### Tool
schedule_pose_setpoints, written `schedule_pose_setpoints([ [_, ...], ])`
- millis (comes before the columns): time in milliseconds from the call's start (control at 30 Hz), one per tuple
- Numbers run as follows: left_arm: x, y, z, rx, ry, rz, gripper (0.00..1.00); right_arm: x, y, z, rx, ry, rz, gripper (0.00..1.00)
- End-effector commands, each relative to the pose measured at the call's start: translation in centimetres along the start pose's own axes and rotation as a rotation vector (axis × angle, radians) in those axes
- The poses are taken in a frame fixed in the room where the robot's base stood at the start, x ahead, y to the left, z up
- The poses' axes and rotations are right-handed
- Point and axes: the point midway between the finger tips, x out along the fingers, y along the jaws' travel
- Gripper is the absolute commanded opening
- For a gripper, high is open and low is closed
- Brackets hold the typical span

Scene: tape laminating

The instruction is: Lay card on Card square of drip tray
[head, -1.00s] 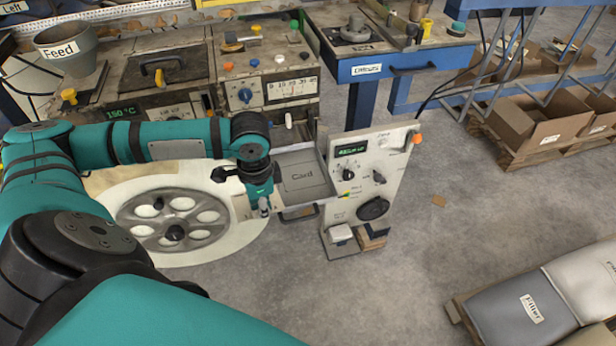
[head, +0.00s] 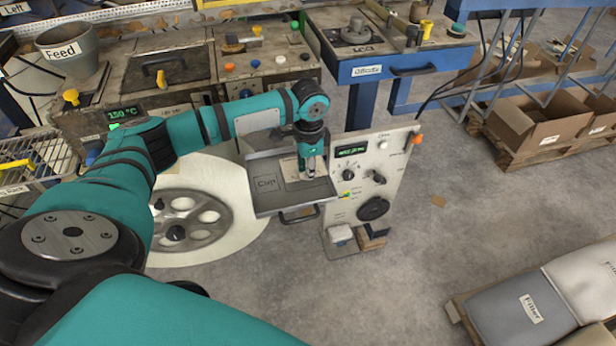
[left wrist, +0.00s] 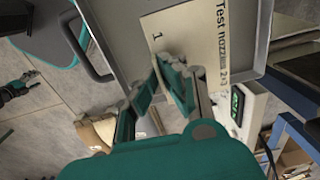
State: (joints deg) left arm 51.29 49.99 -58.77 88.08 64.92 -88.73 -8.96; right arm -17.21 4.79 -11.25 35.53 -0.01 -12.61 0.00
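The drip tray (head: 262,208) is a grey open tray, pulled out, with a square marked Cup (head: 267,184) at its left. The Card square, readable earlier at the right, is now covered. The card (head: 293,170) is pale beige and lies over the tray's right part. Whether the card touches the tray floor I cannot tell. My right gripper (left wrist: 18,88) shows small at the left wrist view's left edge; its opening is unclear.
A white control panel (head: 385,165) with knobs stands right beside the tray. The tray's handle (head: 299,215) sticks out in front. A large wheel (head: 187,220) lies to the left. The machine top (head: 265,60) with colored knobs is behind. Open floor (head: 450,250) is at the right.

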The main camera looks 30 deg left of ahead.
Motion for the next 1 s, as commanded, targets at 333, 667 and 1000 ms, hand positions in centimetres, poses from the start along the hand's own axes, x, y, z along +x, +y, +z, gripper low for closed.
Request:
schedule_pose_setpoints([
  [333, 3.5, 0.1, 0.1, 0.000, -0.001, 0.000, 0.00, -0.5, -0.1, -0.1, -0.002, 0.001, -0.001, 0.60],
  [667, 3.5, 0.1, 0.1, 0.000, 0.000, 0.000, 0.16, -0.5, -0.5, -0.2, -0.002, 0.002, -0.007, 0.60],
  [1000, 3.5, 0.1, 0.1, 0.000, 0.000, 0.000, 0.29, -0.5, -0.7, -0.2, -0.002, 0.002, -0.008, 0.60],
])
